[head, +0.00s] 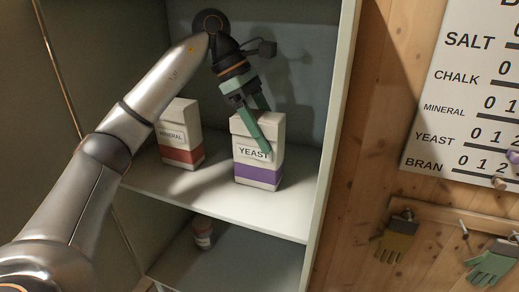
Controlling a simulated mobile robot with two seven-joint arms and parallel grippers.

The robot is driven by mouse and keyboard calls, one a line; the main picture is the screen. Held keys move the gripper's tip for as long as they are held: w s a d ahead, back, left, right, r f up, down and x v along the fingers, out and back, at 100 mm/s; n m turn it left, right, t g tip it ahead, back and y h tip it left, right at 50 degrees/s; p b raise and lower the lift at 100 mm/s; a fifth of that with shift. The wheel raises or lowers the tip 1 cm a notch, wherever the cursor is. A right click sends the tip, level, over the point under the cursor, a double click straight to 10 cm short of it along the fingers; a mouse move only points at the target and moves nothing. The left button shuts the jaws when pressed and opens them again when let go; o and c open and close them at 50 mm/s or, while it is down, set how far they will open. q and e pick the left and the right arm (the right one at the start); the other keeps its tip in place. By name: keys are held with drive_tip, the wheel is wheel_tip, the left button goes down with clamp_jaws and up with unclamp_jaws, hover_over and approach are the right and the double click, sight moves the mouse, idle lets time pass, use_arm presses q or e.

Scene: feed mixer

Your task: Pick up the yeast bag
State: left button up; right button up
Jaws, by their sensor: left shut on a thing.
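The yeast bag (257,174) is a white box-like bag with a purple band and the word YEAST. It stands upright on the upper shelf of the cabinet in the head view. My left gripper (262,138) reaches down to it from above. One green finger lies across the bag's front face; the other is at its top and partly hidden behind it. The gripper is shut on the bag, which appears to rest on the shelf. My right gripper is not in view.
A mineral bag (181,148) with a red band stands to the left on the same shelf (210,192). The cabinet's side wall (333,120) is close on the right. A small jar (202,236) stands on the lower shelf. A chart (470,90) and gloves (394,242) hang on the right.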

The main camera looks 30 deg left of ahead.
use_arm(q)
clamp_jaws()
drive_tip(key=shift+r, duration=0.15)
